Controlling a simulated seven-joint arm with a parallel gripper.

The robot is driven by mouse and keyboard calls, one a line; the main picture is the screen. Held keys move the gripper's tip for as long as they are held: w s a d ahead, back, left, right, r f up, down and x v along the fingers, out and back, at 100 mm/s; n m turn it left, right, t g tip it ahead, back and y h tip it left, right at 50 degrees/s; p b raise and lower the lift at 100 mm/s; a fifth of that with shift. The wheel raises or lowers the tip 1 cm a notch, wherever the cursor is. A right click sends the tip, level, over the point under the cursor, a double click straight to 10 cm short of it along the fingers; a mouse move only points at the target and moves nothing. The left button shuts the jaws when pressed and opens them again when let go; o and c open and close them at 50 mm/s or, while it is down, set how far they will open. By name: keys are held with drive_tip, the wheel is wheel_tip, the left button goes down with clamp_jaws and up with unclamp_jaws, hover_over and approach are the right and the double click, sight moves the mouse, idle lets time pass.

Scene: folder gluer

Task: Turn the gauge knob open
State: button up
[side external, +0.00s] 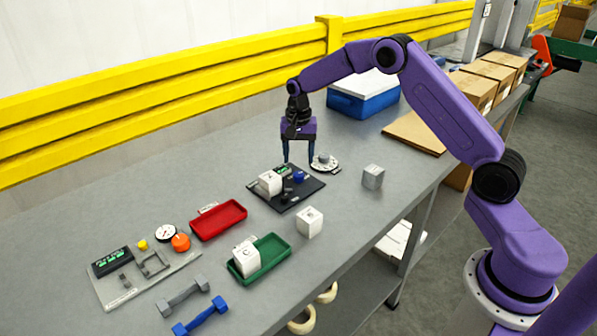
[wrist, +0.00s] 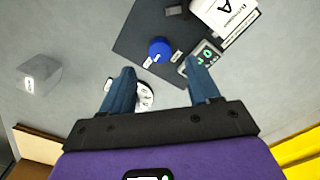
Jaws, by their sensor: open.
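A round white dial with a grey knob (side external: 324,161) lies on the table just right of my gripper. In the wrist view the dial (wrist: 146,98) is partly hidden behind my left finger. A dark board (side external: 287,203) carries a blue knob (side external: 299,177), a white block (side external: 269,183) and a small device with a green display. The blue knob (wrist: 160,49) also shows in the wrist view, ahead of the fingertips. My gripper (side external: 298,163) points down, open and empty, near the board's far edge and beside the dial. I cannot tell its exact height. Its fingers (wrist: 160,76) are apart in the wrist view.
A grey cube (side external: 372,177) and a white cube (side external: 309,222) stand nearby. Red (side external: 218,219) and green (side external: 259,257) trays, dumbbells and a panel with another gauge (side external: 165,233) lie at left. A blue box (side external: 363,98) stands behind. The table's left rear is clear.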

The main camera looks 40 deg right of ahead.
sight(299, 174)
wheel_tip(299, 174, down, 6)
drive_tip(key=shift+f, duration=0.1)
idle(0.4)
drive_tip(key=c, duration=1)
